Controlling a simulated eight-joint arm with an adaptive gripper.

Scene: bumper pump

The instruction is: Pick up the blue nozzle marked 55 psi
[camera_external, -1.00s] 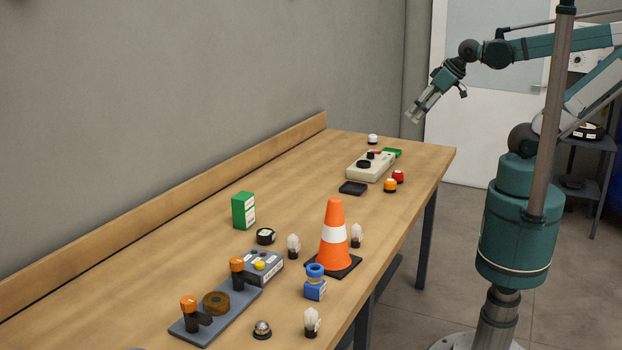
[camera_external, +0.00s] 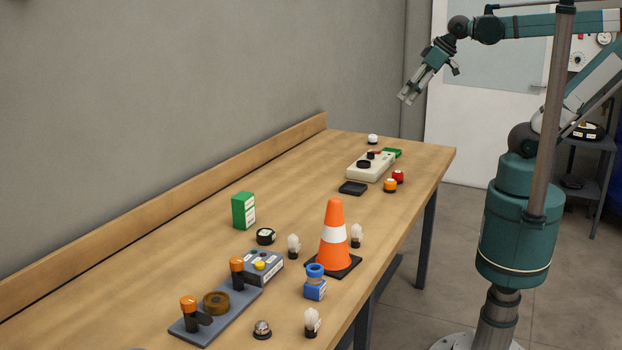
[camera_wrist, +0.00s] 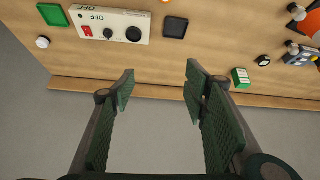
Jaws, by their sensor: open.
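I see no blue part in the wrist view. My gripper (camera_external: 407,98) is raised in the air above the far end of the bench, well away from the blue part. The wrist view also shows my gripper (camera_wrist: 160,80), its two fingers spread wide with nothing between them.
An orange traffic cone (camera_external: 335,240) stands close beside the blue part. White bulbs (camera_external: 312,322), a grey button box (camera_external: 264,265) and a grey plate (camera_external: 240,298) with orange-topped levers are nearby. A beige control box (camera_external: 371,167) lies farther back.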

